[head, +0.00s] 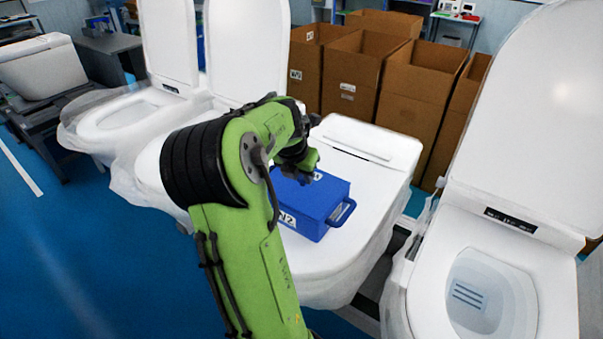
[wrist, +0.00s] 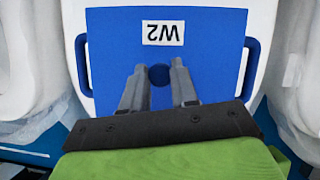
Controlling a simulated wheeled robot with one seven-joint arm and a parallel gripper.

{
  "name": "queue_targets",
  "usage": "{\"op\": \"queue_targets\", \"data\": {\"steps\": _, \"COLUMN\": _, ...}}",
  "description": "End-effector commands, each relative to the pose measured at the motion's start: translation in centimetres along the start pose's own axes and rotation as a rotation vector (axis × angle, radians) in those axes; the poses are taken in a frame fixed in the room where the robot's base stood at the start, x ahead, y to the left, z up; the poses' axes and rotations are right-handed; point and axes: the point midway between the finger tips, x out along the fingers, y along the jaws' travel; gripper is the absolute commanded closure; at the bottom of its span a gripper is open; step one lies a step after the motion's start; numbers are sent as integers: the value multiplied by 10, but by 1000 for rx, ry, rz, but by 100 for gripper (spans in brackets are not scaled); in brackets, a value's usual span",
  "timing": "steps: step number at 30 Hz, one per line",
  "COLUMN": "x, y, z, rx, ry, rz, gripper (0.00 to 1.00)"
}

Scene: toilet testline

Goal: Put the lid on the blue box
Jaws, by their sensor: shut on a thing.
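The blue box (head: 312,222) sits on the closed white toilet lid in the middle of the head view, with a handle at its right end and a white label on its near side. Its flat blue lid (head: 328,189) covers the top; whether it is fully seated cannot be told. In the wrist view the blue lid (wrist: 110,60) fills the middle, with an upside-down W2 label and a round knob (wrist: 159,75). My gripper (wrist: 158,66) is shut on the lid's knob, one finger on each side. In the head view my arm partly hides the box's left part.
The closed toilet (head: 385,190) bears the box. An open toilet (head: 490,270) stands to the right, and others stand to the left (head: 125,115). Several tall cardboard boxes (head: 410,95) stand behind. The blue floor at the left is clear.

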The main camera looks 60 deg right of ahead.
Motion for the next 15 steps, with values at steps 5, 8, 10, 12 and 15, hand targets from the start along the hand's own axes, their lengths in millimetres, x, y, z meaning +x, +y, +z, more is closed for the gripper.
{"op": "queue_targets", "data": {"steps": 5, "x": 2, "y": 0, "z": -1, "rx": 0, "ry": 0, "rz": 0, "gripper": 100}}
{"op": "queue_targets", "data": {"steps": 8, "x": 2, "y": 0, "z": -1, "rx": 0, "ry": 0, "rz": 0, "gripper": 100}}
{"op": "queue_targets", "data": {"steps": 10, "x": 2, "y": 0, "z": -1, "rx": 0, "ry": 0, "rz": 0, "gripper": 100}}
{"op": "queue_targets", "data": {"steps": 12, "x": 2, "y": 0, "z": -1, "rx": 0, "ry": 0, "rz": 0, "gripper": 100}}
{"op": "queue_targets", "data": {"steps": 15, "x": 2, "y": 0, "z": -1, "rx": 0, "ry": 0, "rz": 0, "gripper": 60}}
